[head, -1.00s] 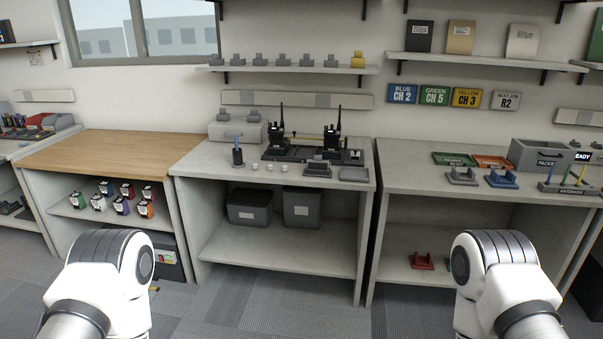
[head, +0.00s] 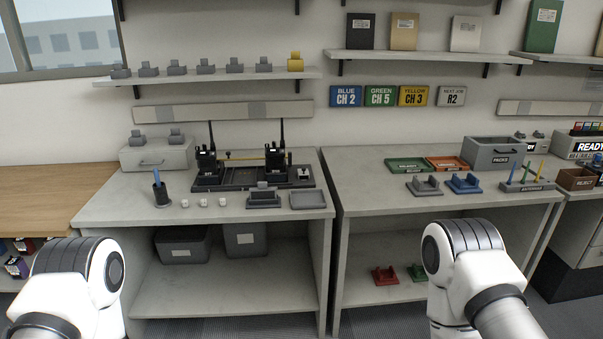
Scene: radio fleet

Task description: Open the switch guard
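I cannot make out a switch guard for certain at this distance. A dark charging base (head: 241,178) on the middle bench holds two black radios, the left radio (head: 207,163) and the right radio (head: 275,159), both upright with antennas up. A small grey and white part (head: 304,174) sits at the right end of the base; its details are too small to tell. Both my white arms show at the bottom of the head view, well short of the bench. Neither gripper is in view.
In front of the base are a pen cup (head: 161,192), several small white pieces, a grey stand (head: 263,197) and a shallow grey tray (head: 308,200). The right bench (head: 370,184) carries coloured trays, cradles and a grey bin (head: 499,153). A wooden bench (head: 50,192) is at left.

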